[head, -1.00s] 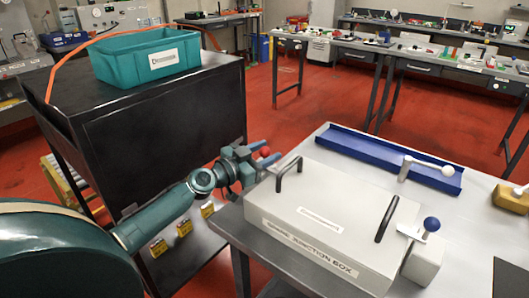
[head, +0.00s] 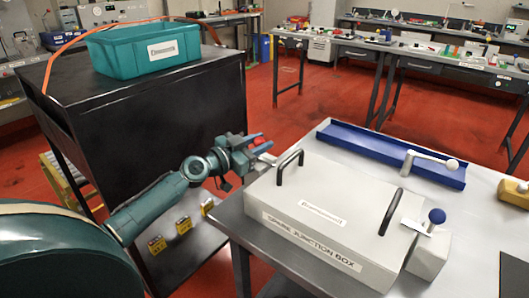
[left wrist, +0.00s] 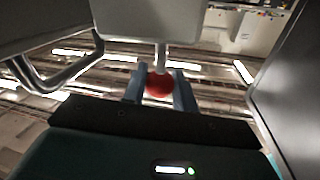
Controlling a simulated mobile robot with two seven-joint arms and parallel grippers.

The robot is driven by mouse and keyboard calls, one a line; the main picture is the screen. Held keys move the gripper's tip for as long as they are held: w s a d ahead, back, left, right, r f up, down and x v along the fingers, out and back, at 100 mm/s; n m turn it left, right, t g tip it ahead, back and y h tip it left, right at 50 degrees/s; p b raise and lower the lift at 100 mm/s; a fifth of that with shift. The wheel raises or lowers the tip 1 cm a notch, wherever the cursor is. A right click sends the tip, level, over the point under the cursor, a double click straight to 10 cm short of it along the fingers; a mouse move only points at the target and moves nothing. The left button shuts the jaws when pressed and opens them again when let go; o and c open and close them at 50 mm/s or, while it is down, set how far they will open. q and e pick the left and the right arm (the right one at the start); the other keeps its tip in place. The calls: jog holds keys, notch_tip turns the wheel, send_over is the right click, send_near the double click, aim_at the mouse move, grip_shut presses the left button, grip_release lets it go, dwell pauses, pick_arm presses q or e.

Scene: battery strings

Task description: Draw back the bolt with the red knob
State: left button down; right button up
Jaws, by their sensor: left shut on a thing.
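The red knob (head: 259,141) is at the far left end of the white junction box (head: 318,235), partly hidden by my gripper's fingers. My left gripper (head: 257,144) reaches in from the left and is shut on the knob. In the left wrist view, the red knob (left wrist: 159,86) sits between the two fingers (left wrist: 160,90), at the end of a pale metal rod (left wrist: 161,57) that runs to a light block. My right gripper is not in view.
The box has two black handles (head: 391,212) and a blue-knobbed bolt (head: 437,216) at its right end. A blue tray (head: 350,148) with a white-knobbed lever (head: 428,157) lies behind it. A black cabinet with a teal bin (head: 145,50) stands left of the bench.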

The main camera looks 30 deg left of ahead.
pick_arm(q)
jog(key=shift+a+f+b, duration=0.2)
jog(key=shift+a+b, duration=0.5)
jog(key=shift+a, duration=0.25)
jog(key=shift+w+a+r, duration=0.1)
jog(key=shift+a+r, duration=0.1)
jog(key=shift+r, duration=0.05)
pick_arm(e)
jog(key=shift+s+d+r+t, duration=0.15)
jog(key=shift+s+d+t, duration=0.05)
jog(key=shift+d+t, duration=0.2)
pick_arm(q)
jog(key=c, duration=1.1)
grip_release()
jog(key=shift+c, duration=0.2)
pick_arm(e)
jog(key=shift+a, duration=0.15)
